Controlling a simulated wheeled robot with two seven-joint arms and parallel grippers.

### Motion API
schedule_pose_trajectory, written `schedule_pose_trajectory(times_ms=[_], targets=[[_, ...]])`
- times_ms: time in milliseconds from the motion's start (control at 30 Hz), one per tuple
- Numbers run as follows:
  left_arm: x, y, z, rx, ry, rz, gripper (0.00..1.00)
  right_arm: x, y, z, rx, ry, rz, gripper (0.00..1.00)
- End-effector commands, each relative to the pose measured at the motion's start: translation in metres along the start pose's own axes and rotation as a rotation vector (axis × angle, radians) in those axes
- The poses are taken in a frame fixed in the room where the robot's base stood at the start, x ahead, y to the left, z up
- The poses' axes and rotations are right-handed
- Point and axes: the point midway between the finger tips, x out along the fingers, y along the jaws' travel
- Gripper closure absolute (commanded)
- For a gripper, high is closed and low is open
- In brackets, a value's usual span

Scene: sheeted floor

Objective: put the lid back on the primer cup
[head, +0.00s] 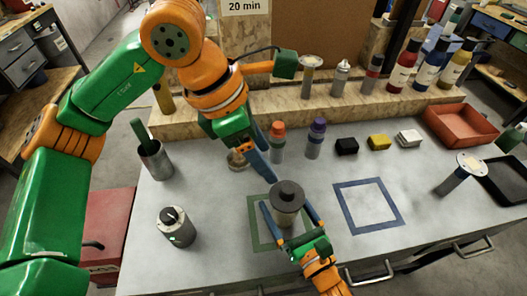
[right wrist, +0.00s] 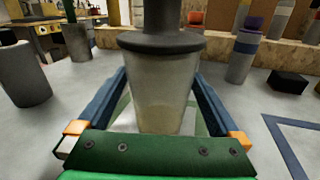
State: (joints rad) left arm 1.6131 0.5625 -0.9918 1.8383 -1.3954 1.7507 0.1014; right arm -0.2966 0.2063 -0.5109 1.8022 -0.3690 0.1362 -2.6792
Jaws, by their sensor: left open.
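The primer cup (head: 287,215) stands upright inside the green outlined square. It is pale and translucent, with a beige layer low inside it in the right wrist view (right wrist: 163,105). The dark grey lid (head: 288,190) with its knob sits on the cup's rim and looks level; it also shows in the right wrist view (right wrist: 160,42). My right gripper (head: 284,202) is low at the front, its blue fingers on both sides of the cup, with gaps showing beside the cup's lower wall. My left gripper (head: 265,170) is open and empty, behind and above the lid.
A silver can (head: 176,227) and a holder with a green handle (head: 154,160) stand left. Orange-capped (head: 277,142) and purple-capped (head: 315,138) bottles stand behind the cup. A blue outlined square (head: 343,211) at right is empty. A red tray (head: 462,141) lies farther right.

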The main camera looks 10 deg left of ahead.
Motion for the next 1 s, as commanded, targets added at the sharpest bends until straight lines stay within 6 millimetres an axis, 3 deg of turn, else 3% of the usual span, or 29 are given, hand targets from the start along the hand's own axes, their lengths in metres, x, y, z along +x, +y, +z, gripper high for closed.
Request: schedule_pose_trajectory(times_ms=[233, 600, 1000], targets=[[0.002, 0.000, -0.001, 0.000, 0.000, 0.000, 0.31, -0.006, 0.000, -0.001, -0.001, 0.000, 0.000, 0.00], [0.014, 0.000, -0.006, 0.000, 0.000, 0.000, 0.31, -0.065, 0.000, -0.003, 0.000, 0.002, -0.001, 0.00], [0.014, 0.000, -0.006, 0.000, 0.000, 0.000, 0.31, -0.071, 0.000, 0.000, 0.000, -0.001, 0.000, 0.00]])
